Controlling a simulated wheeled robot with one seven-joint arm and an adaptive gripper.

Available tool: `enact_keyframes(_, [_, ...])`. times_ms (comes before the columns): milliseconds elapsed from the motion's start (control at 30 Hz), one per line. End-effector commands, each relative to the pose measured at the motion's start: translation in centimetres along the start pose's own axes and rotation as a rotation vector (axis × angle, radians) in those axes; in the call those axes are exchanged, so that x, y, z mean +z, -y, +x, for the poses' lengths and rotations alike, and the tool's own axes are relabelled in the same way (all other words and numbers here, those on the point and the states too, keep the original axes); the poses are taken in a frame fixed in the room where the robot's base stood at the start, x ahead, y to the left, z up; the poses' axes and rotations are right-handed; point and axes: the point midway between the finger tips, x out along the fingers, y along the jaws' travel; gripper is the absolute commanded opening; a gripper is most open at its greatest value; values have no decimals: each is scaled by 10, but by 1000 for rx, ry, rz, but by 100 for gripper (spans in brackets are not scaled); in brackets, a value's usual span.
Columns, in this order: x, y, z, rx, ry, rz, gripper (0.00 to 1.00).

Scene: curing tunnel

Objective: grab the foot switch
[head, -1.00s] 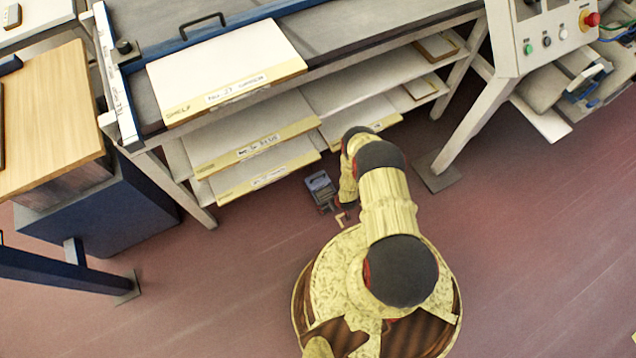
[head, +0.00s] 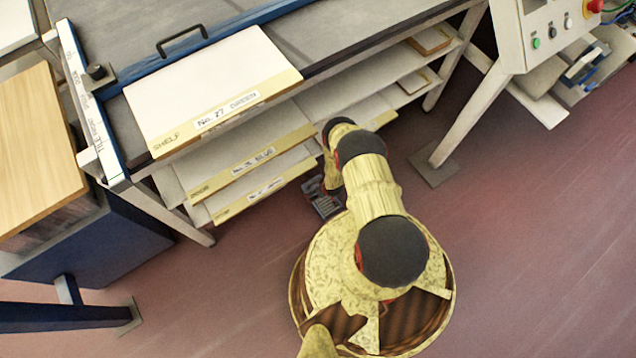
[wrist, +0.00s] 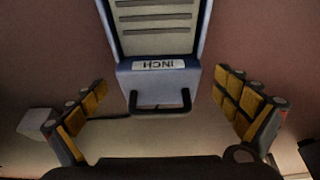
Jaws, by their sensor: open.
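The foot switch is a grey-blue box with a ribbed top, a white INCH label and a black loop handle. In the wrist view the foot switch (wrist: 122,72) runs in from the top middle, its handle toward me. My gripper (wrist: 160,92) is open, with one yellow-padded finger on each side of the handle end and visible space between. Nothing is held. In the head view the foot switch (head: 325,206) lies on the floor beside my base, partly covered by my arm, and my gripper's fingers cannot be made out.
A workbench with a lower rack of labelled shelf boards (head: 250,165) stands just beyond the switch. A bench leg with foot plate (head: 433,168) is to the right, and a blue cabinet (head: 100,240) to the left. A control box (head: 548,45) hangs at upper right. The floor at right is open.

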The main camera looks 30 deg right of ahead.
Motion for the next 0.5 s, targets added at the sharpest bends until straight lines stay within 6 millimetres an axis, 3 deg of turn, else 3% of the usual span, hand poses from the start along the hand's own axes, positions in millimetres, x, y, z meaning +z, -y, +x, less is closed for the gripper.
enact_keyframes(233, [5,-2,38,-1,0,-1,100])
enact_keyframes(500, [3,-2,42,0,0,0,100])
